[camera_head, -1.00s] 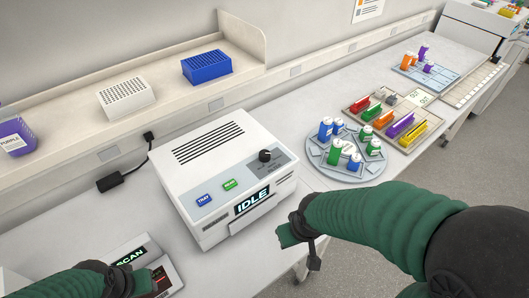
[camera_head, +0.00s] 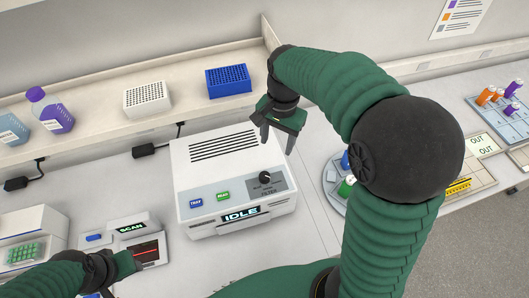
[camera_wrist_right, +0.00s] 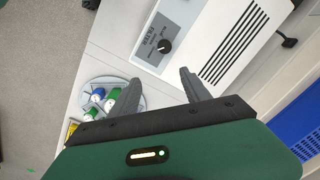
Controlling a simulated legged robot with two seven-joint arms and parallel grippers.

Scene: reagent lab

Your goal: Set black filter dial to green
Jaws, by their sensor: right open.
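The black filter dial (camera_head: 265,178) sits on a grey panel (camera_head: 272,188) at the right of the white machine's (camera_head: 185,180) top. The dial also shows in the right wrist view (camera_wrist_right: 164,46), with its panel's small lettering too fine to read. My right gripper (camera_head: 277,143) is open and empty, above the machine's back right side, apart from the dial. Its two fingers also show spread in the right wrist view (camera_wrist_right: 158,88). My left gripper (camera_head: 60,261) is at the lower left by the scanner; its finger opening is not clear.
The machine also has a blue button (camera_head: 196,203), a green button (camera_head: 223,195) and an IDLE display (camera_head: 241,214). A scanner (camera_head: 146,251) stands at left. A round tray (camera_wrist_right: 84,96) with vials is beside the machine. A shelf with a blue rack (camera_head: 229,82) runs behind.

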